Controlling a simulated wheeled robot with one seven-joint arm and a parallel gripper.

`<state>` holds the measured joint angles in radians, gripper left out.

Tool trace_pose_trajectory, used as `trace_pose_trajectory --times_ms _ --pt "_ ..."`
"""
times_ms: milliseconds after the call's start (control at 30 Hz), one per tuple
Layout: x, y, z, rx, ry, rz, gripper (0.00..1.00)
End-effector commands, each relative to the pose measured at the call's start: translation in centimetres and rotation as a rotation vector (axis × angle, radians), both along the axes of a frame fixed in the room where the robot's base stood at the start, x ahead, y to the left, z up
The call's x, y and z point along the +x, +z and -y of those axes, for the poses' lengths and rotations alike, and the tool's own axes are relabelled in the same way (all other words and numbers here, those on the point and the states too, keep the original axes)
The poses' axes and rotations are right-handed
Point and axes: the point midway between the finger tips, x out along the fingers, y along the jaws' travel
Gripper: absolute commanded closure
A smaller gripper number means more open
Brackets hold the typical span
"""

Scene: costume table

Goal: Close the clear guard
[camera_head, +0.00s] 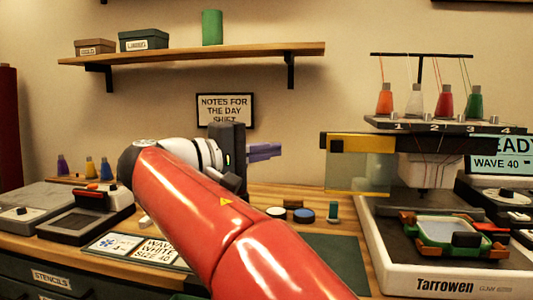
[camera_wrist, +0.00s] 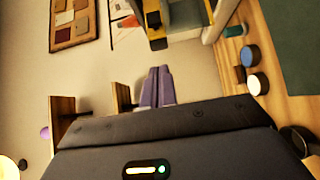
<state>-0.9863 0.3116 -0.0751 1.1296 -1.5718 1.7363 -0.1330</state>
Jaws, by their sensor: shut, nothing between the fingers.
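The clear guard (camera_head: 357,178) is a see-through panel under a yellow and black bar. It hangs at the left front of the embroidery machine (camera_head: 430,172), out to the side of the needle area. My gripper (camera_head: 282,150) has purple fingers, shut and empty. It points right, toward the guard, with a clear gap between in the head view. In the wrist view my fingers (camera_wrist: 155,72) are together, and yellow and black machine parts show beyond them at the top. The guard's outline there is hard to tell.
A green hoop frame (camera_head: 457,236) lies on the machine's white base (camera_head: 400,272). Several thread cones stand above the machine. Small round pots (camera_head: 303,215) and a green mat (camera_head: 335,250) are on the table. A wall shelf (camera_head: 200,54) is above my arm.

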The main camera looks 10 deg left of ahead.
Motion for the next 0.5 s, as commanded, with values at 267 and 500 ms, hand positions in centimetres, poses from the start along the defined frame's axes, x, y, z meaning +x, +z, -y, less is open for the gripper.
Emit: trace_pose_trajectory --times_ms 267,500 --pt "4.1 0.0 4.6 0.002 -0.004 -0.001 1.0" --pt "4.0 0.0 7.7 0.001 0.001 -0.001 1.0"
